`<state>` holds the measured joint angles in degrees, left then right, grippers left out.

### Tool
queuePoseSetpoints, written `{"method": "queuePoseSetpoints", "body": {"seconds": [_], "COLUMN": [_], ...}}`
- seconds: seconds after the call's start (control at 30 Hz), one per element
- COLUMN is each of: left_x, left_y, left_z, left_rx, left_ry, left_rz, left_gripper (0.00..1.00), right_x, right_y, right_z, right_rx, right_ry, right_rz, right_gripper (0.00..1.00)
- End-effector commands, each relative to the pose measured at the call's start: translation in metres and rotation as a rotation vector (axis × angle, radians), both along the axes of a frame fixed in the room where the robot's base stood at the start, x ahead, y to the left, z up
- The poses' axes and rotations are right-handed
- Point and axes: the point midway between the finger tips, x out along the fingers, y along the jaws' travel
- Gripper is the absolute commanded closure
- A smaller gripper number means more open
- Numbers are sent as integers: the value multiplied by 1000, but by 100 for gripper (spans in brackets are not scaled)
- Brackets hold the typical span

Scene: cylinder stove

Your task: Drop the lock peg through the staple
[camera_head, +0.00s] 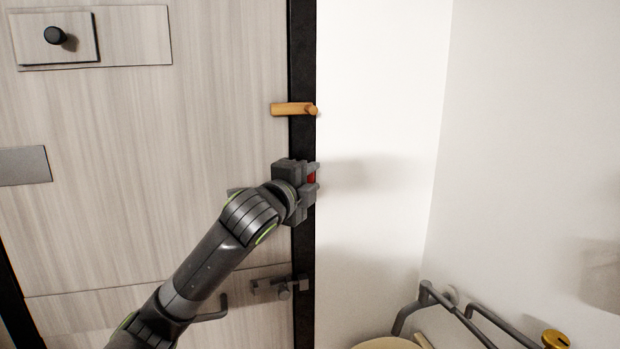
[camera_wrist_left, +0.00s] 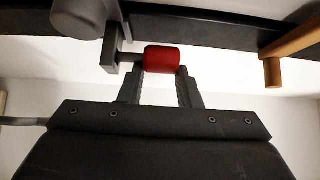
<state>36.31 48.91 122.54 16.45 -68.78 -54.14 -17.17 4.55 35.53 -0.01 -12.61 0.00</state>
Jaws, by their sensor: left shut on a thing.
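My left gripper (camera_head: 314,178) is at the dark edge strip of the pale wood-grained door (camera_head: 150,190). It is shut on a red cylinder (camera_head: 312,178), which also shows between the fingertips in the left wrist view (camera_wrist_left: 162,59). A short grey rod joins the red cylinder to a grey bracket (camera_wrist_left: 112,52) on its left. I cannot tell whether this red piece is the lock peg. A wooden peg-like turn piece (camera_head: 292,109) is on the door edge above my gripper; it also shows at right in the left wrist view (camera_wrist_left: 288,48). My right gripper is out of view.
A grey bolt fitting (camera_head: 280,287) is low on the door edge, below my gripper. A black knob (camera_head: 54,35) on a small panel is at upper left, and a grey plate (camera_head: 24,166) at left. Grey rails (camera_head: 450,302) stand at lower right. The white wall is bare.

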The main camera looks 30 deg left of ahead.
Motion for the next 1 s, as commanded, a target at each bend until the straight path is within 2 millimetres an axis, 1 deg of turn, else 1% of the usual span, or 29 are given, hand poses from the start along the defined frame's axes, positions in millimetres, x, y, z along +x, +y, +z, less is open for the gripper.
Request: {"method": "queuePoseSetpoints", "body": {"seconds": [0.67,0.7,0.87,0.9,1.0], "left_x": [0,0,0,0,0], "left_y": [0,0,0,0,0], "left_z": [-18,-18,-18,-19,-21], "left_rx": [-1,-1,-1,-3,-4], "left_ry": [0,0,3,5,10], "left_rz": [-1,-1,-1,-1,-2], "left_gripper": [100,67,46,44,44], "right_x": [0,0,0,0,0], "right_y": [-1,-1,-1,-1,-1], "right_z": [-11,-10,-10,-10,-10], "right_rx": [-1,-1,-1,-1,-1], "right_ry": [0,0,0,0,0], "right_rz": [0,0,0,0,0], "right_gripper": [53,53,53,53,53]}}
